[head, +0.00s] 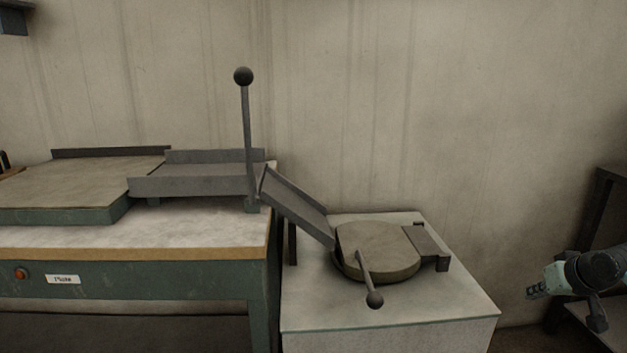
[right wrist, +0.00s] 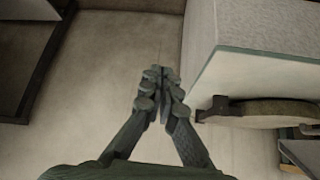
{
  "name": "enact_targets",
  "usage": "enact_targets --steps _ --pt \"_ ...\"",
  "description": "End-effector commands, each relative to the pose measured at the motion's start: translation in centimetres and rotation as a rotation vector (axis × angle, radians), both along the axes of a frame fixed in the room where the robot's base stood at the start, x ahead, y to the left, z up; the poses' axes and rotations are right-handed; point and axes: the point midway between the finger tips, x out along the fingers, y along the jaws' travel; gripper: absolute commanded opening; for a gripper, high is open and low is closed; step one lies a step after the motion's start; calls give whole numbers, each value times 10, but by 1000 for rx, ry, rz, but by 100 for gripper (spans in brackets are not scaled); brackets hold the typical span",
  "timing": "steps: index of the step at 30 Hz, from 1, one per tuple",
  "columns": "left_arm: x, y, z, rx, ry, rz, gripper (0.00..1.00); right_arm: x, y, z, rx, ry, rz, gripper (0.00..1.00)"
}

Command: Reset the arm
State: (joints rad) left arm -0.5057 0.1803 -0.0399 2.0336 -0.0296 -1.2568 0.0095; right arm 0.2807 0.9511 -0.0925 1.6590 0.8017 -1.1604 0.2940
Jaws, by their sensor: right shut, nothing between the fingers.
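My right gripper (head: 537,291) is at the far right of the head view, off the right side of the white stand. In the right wrist view its fingers (right wrist: 161,76) are together and hold nothing, with floor and wall beyond them. The fingers are apart from the stand, which shows to their right. My left gripper is not in view.
A white stand (head: 400,315) carries a round device (head: 380,251) with a ball-ended handle (head: 374,298). A sloped chute (head: 296,206) leads down to it from a green workbench (head: 140,276). An upright lever (head: 246,130) rises there. A dark rack (head: 604,215) stands far right.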

Motion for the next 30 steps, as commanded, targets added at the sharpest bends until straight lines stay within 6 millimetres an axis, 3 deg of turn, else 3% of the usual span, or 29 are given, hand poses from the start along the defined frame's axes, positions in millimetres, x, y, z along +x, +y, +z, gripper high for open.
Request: enact_targets --steps 1,3,7,13,21,30 --pt "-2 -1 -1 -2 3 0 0 -21 -2 -29 -77 54 25 0" --pt "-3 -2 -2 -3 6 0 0 -51 -8 -61 -204 123 69 0" --pt "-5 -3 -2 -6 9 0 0 -110 -19 -107 -438 244 168 0" --pt "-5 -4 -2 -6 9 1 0 -175 -26 -137 -684 364 297 0" --pt "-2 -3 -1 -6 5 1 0 -239 -26 -150 -919 470 450 0" --pt "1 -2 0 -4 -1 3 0 -270 48 -213 -648 457 365 0"
